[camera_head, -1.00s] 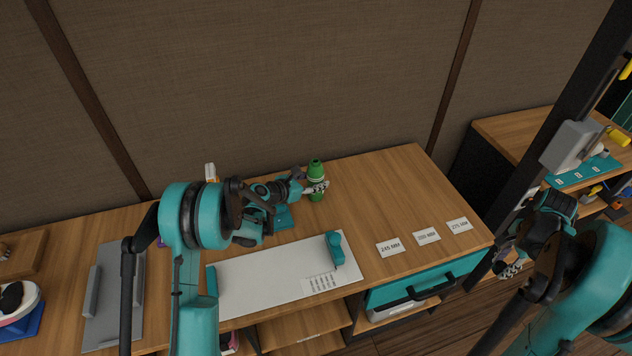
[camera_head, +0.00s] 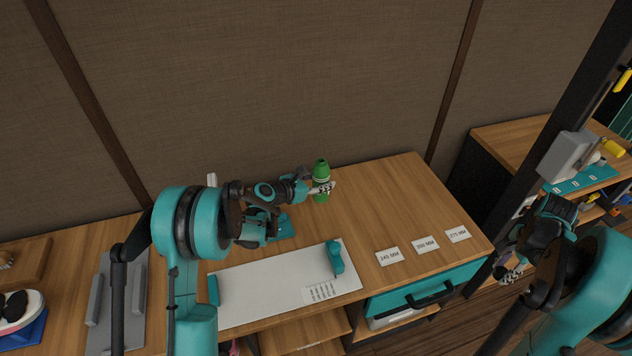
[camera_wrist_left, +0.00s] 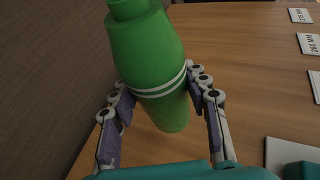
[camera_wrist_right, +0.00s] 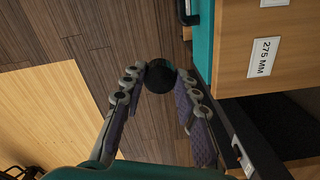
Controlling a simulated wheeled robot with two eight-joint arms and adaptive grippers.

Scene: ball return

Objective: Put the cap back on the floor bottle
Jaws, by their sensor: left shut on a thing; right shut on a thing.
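A green bottle (camera_head: 321,183) with white bands stands near the back of the wooden counter. My left gripper (camera_head: 322,188) is shut around its middle. In the left wrist view the bottle (camera_wrist_left: 148,55) sits between both fingers, its narrow neck at the top edge. I cannot tell whether its base touches the counter. My right gripper (camera_head: 512,272) is low at the right, beyond the counter's end. In the right wrist view a round black cap (camera_wrist_right: 160,76) is pinched between its fingertips, above the floor. In the head view the cap cannot be made out.
A white board (camera_head: 270,282) with teal end pieces lies in front of the left arm. Size labels (camera_head: 425,245) line the counter's right part, above a teal drawer (camera_head: 420,297). A dark post (camera_head: 540,150) rises beside the right arm. The counter right of the bottle is clear.

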